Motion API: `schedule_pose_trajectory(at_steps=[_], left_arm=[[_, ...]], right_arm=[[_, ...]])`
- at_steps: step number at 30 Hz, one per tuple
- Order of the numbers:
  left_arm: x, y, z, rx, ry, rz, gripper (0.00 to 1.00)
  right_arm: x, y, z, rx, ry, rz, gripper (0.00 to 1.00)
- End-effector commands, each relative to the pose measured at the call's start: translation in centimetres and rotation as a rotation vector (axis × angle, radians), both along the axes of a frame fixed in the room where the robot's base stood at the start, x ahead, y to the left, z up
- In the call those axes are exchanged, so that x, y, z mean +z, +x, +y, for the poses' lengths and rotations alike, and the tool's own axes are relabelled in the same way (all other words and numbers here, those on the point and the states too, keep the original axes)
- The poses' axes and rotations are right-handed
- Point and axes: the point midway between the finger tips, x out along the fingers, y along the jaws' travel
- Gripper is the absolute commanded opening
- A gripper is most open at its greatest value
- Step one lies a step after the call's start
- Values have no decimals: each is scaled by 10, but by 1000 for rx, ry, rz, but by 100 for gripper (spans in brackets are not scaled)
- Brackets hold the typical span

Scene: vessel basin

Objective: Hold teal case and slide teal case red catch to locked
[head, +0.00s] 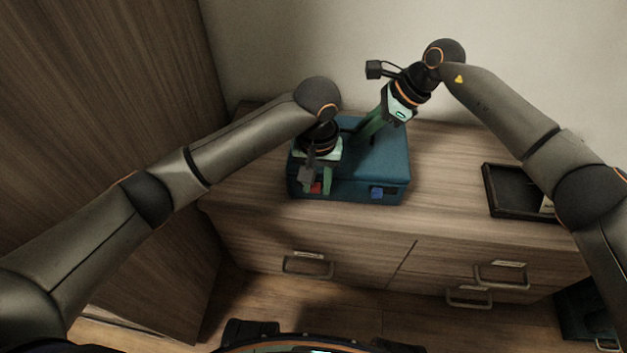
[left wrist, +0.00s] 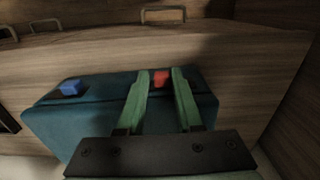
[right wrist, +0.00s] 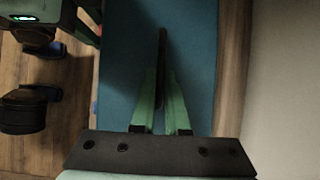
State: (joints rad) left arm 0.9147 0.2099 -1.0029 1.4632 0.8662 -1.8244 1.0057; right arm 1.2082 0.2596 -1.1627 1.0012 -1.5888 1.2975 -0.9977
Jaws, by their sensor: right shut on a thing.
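The teal case (head: 385,160) lies on the wooden cabinet top. Its red catch (head: 316,188) is at the left of its front face and also shows in the left wrist view (left wrist: 160,77). My left gripper (head: 322,187) is open, with its green fingertips on either side of the red catch; touch cannot be told. My right gripper (right wrist: 162,80) is shut on the dark handle (right wrist: 162,45) on top of the case; it also shows in the head view (head: 360,137). Part of the case is hidden behind my left gripper.
A blue catch (head: 377,192) is on the right of the case's front face. A dark tray (head: 515,190) lies on the cabinet top to the right, with clear surface between. Drawers with handles (head: 308,264) are below. A tall wooden panel (head: 110,90) stands at left, a wall behind.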

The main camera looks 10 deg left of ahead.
Motion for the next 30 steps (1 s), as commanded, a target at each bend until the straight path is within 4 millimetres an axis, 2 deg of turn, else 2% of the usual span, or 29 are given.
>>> schedule_pose_trajectory(at_steps=[1,6,13,17,20,27,30], left_arm=[[0,0,-1,-2,-2,-1,39],[0,0,0,-1,0,0,57],[0,0,1,1,2,0,57],[8,1,0,0,0,-2,57],[23,1,0,1,-1,-3,57],[78,0,0,-2,-1,-5,57],[93,2,1,0,4,-7,57]], right_arm=[[0,-2,2,4,3,4,0],[0,-2,2,4,3,3,0],[0,-2,2,4,3,4,0],[0,-2,2,4,3,4,0],[0,-2,2,4,3,4,0],[0,-2,2,3,3,3,0],[0,-2,2,3,3,3,0]])
